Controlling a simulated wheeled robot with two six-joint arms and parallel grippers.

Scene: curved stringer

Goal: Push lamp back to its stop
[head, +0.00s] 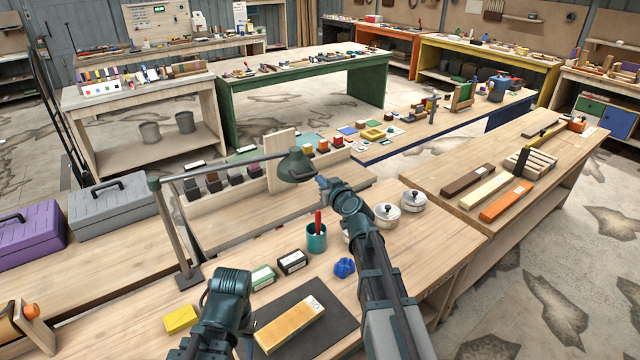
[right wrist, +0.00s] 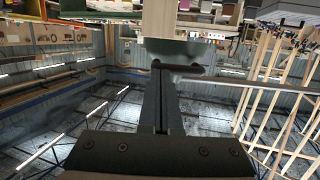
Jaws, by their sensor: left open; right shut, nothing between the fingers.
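The green desk lamp (head: 297,166) has a dome shade on a long thin arm. The arm runs left to a slanted post, whose base (head: 188,278) stands on the near bench. My right gripper (head: 323,183) is shut and empty, just right of the shade and at its lower edge. In the right wrist view, the shut fingers (right wrist: 164,80) point at the lamp shade (right wrist: 182,50). I cannot tell whether they touch it. My left gripper (head: 226,290) is open, low over the near bench, away from the lamp; its fingers are hard to make out.
An upright wooden board (head: 281,160) stands behind the shade. Lidded tins (head: 412,201) are right of my right arm. A wooden block (head: 289,325) lies in front.

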